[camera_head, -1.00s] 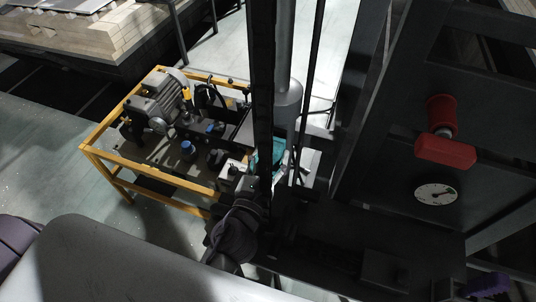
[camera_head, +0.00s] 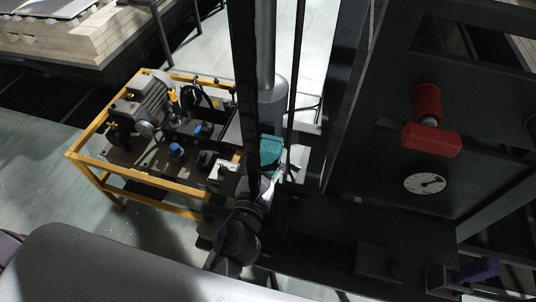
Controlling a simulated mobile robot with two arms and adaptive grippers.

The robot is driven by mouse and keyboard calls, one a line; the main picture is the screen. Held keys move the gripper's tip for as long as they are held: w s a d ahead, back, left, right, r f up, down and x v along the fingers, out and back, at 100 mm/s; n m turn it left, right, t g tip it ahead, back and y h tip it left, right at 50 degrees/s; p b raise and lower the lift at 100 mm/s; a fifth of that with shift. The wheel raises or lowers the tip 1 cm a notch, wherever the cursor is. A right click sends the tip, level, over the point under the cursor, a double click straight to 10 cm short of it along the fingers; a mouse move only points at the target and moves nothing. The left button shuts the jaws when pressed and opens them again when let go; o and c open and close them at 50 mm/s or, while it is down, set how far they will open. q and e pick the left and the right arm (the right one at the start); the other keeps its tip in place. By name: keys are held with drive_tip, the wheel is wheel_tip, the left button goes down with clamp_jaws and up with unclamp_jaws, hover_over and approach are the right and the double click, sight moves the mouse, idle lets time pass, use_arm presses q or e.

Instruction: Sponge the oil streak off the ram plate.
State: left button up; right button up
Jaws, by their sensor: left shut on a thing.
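My left gripper (camera_head: 268,178), dark and partly hidden behind a black upright bar, is at the middle of the head view. It is shut on a teal block (camera_head: 271,149) that looks like the sponge. The block is beside the foot of a grey cylinder (camera_head: 268,98), near a pale flat surface (camera_head: 303,158) that may be the ram plate. I cannot tell if the block touches it. No oil streak can be made out. My right gripper is not in view.
A yellow-framed pump unit (camera_head: 95,172) with a motor stands at left. The dark press frame (camera_head: 345,150) fills the right, with a red fitting (camera_head: 432,140) and a round gauge (camera_head: 424,183). A purple item (camera_head: 478,270) is at lower right.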

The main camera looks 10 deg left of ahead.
sight(253, 134)
use_arm(q)
drive_tip(key=shift+w+p, duration=0.3)
drive_tip(key=shift+w, duration=0.55)
idle(0.8)
drive_tip(key=shift+a+p, duration=0.45)
drive_tip(key=shift+a, duration=2.3)
drive_tip(key=shift+w, duration=0.1)
drive_tip(key=shift+d, duration=2.85)
